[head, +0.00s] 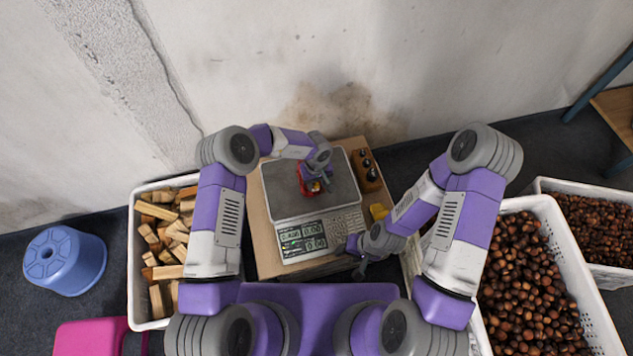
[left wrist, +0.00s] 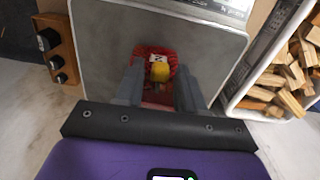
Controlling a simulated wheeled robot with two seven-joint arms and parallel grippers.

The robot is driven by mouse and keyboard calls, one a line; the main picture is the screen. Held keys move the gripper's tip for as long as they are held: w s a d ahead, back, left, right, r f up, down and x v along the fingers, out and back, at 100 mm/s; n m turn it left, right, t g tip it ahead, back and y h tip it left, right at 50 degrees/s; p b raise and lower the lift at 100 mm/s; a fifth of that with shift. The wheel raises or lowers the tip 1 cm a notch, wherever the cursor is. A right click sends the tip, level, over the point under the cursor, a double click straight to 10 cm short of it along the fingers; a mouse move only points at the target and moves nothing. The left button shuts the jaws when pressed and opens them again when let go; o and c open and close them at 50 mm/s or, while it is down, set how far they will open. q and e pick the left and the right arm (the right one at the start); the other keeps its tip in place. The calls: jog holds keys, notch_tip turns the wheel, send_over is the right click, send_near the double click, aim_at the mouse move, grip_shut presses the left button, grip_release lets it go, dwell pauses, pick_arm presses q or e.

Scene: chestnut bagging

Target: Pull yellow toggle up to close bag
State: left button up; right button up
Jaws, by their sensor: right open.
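A red mesh bag (head: 303,184) sits on the grey plate of the scale (head: 286,203). In the left wrist view the red bag (left wrist: 149,53) shows between and beyond my fingers. The yellow toggle (left wrist: 160,72) is at the bag's top, with a small white tag beside it. My left gripper (left wrist: 159,68) is open, with one finger on each side of the toggle and gaps visible. In the head view my left gripper (head: 318,182) is over the bag and hides part of it. My right gripper (head: 360,268) is open and empty, near the scale's front right corner.
A wooden block with dark weights (head: 367,170) stands right of the scale. A yellow object (head: 378,211) lies near the keypad. A crate of wood pieces (head: 134,253) is at left, and crates of chestnuts (head: 590,285) are at right. A blue stool (head: 65,260) stands far left.

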aim_at(316, 184)
pick_arm(q)
grip_shut()
jog(key=shift+r, duration=0.1)
notch_tip(316, 184, up, 5)
jog(key=p, duration=0.5)
dwell(0.3)
jog(key=shift+o, duration=1.1)
grip_release()
notch_tip(316, 184, up, 7)
jog(key=p, duration=0.2)
jog(key=shift+r, duration=0.15)
